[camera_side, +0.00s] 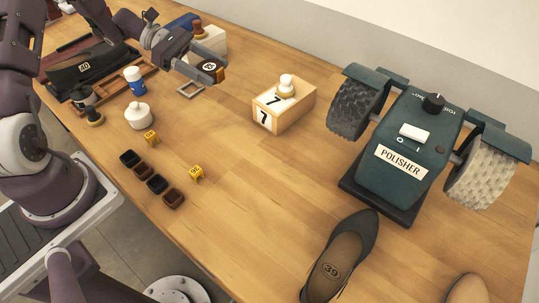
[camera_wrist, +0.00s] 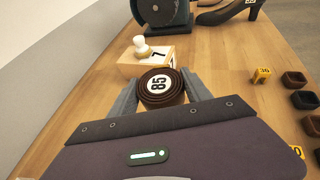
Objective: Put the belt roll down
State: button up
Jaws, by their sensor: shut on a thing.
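The belt roll (camera_wrist: 161,88) is a dark brown coil with a round white label reading 85. My gripper (camera_wrist: 160,92) is shut on it, one grey finger at each side, in the wrist view. In the side view the belt roll (camera_side: 209,67) shows at the end of my gripper (camera_side: 206,70), at the back of the table. It seems to be above the wood, but the height is hard to tell. Its underside is hidden.
A wooden box (camera_side: 284,105) marked 7 with a white knob stands to the right. Beyond are a green polisher (camera_side: 402,155) and a dark shoe (camera_side: 341,256). Yellow number markers (camera_side: 196,172), small dark cups (camera_side: 157,184) and a white pot (camera_side: 139,116) stand nearer. The middle table is clear.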

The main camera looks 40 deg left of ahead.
jog(key=s+d+m+g+h, duration=0.1)
jog(key=s+d+m+g, duration=0.2)
jog(key=d, duration=1.5)
jog(key=m+g, duration=0.3)
jog(key=g, duration=0.1)
send_over(286, 188)
notch_tip(286, 188, down, 9)
jog(key=shift+f, duration=0.5)
jog(key=shift+f, duration=0.15)
jog(key=o, duration=1.5)
jog(key=shift+y, duration=0.3)
jog(key=shift+c, duration=0.2)
